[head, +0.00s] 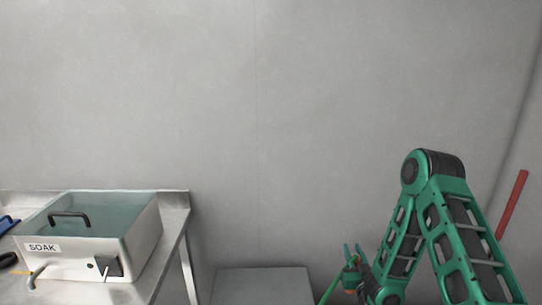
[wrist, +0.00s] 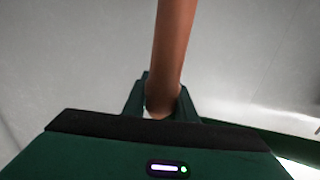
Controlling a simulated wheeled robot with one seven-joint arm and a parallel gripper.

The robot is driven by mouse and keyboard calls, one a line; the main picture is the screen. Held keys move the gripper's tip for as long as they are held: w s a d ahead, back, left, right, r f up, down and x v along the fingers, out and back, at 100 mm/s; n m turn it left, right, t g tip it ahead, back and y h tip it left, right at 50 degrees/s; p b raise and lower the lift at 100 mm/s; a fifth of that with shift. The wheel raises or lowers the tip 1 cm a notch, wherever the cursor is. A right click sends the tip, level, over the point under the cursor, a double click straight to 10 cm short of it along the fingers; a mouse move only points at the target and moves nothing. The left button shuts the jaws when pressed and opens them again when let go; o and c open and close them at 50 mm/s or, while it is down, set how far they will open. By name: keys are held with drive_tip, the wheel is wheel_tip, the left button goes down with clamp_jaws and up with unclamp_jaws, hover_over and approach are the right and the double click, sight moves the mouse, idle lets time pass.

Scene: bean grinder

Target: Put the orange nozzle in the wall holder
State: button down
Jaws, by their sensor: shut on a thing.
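My gripper (wrist: 163,92) is shut on a long orange-brown cylinder, which I take for the orange nozzle (wrist: 172,45). In the wrist view the nozzle runs up from between the two green fingers and out of the top of the picture. I cannot make out a wall holder in either view.
A white SOAK tank (head: 140,245) with a dark handle stands on a steel table (head: 172,226) at the lower left. A grey block (head: 262,285) is low in the middle. A red bar (head: 512,205) shows at the right.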

drive_tip(key=shift+s+a+r, duration=0.15)
drive_tip(key=shift+s+r, duration=0.1)
drive_tip(key=shift+r, duration=0.25)
drive_tip(key=shift+s+a+r, duration=0.1)
drive_tip(key=shift+s+r, duration=0.15)
drive_tip(key=shift+r, duration=0.25)
